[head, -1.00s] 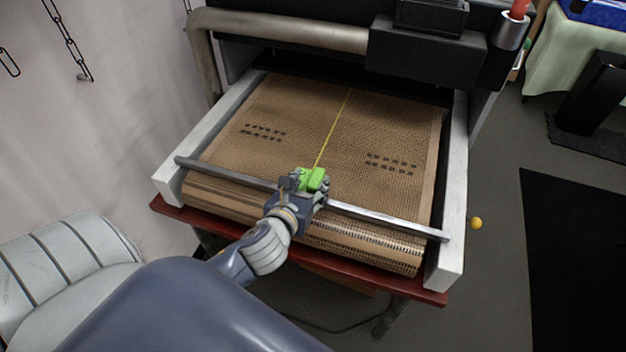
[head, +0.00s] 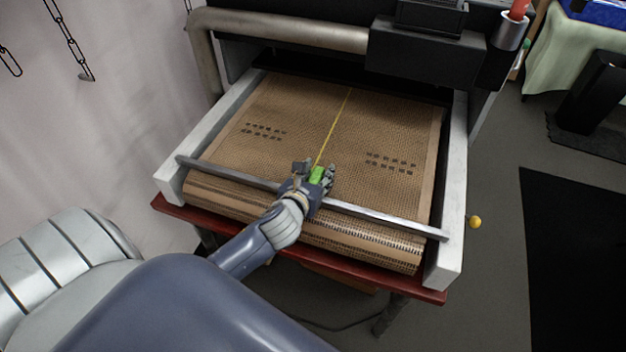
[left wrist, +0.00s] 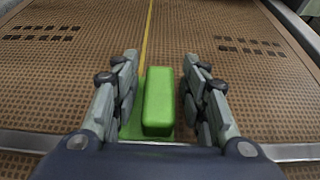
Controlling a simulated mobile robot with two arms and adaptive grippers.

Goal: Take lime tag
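The lime tag (head: 317,175) is a bright green block on a flat green base, lying on the brown mesh conveyor belt (head: 290,115) near its front bar. In the left wrist view the lime tag (left wrist: 158,100) stands between my left gripper's fingers, with a gap on each side. My left gripper (head: 316,170) is open around the tag; it also shows in the left wrist view (left wrist: 161,98). In the head view the fingers and hand hide part of the tag. My right gripper is not in view.
A metal bar (head: 385,222) crosses the belt's front, between pale side rails (head: 455,180). A yellow line (head: 333,128) runs along the belt. A dark machine housing (head: 425,55) stands behind. A yellow ball-shaped knob (head: 475,222) sticks out at the right.

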